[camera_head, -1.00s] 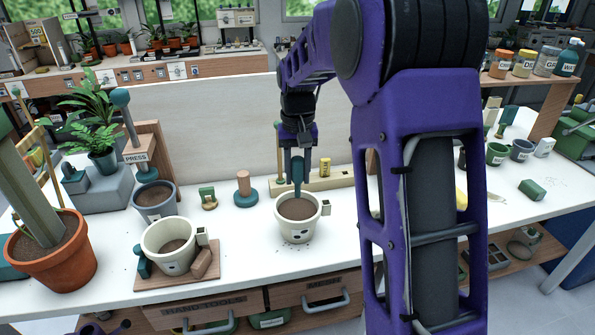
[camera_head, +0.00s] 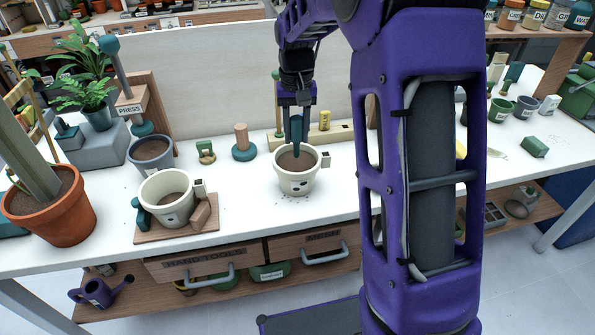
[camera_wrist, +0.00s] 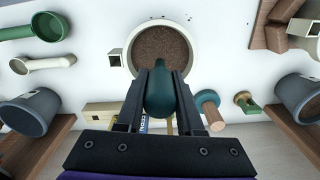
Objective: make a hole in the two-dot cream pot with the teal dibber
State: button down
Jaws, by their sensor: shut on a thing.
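The cream pot (camera_head: 297,181) stands on the white bench in front of my arm, with dark dots on its front and brown soil (camera_head: 296,160) inside. It also shows in the wrist view (camera_wrist: 188,48). My gripper (camera_head: 296,112) is above the pot's back part, shut on the teal dibber (camera_head: 297,133). The dibber is about upright and points down at the soil. In the wrist view the dibber (camera_wrist: 162,93) sits between the two dark fingers. Its lower end is at the soil in the head view; I cannot tell whether it has gone in.
Another cream pot (camera_head: 160,208) stands on a wooden board at the left, beside a grey pot (camera_head: 150,160). A terracotta pot (camera_head: 65,228) is at the far left. A wooden rack (camera_head: 340,133) lies behind the cream pot. The bench right of the pot is partly hidden by my arm.

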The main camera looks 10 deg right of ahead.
aim_at(296, 117)
jog(key=shift+f+b, duration=1.3)
jog(key=shift+f, duration=1.2)
notch_tip(296, 117, up, 12)
jog(key=p, duration=0.9)
jog(key=shift+f, duration=0.1)
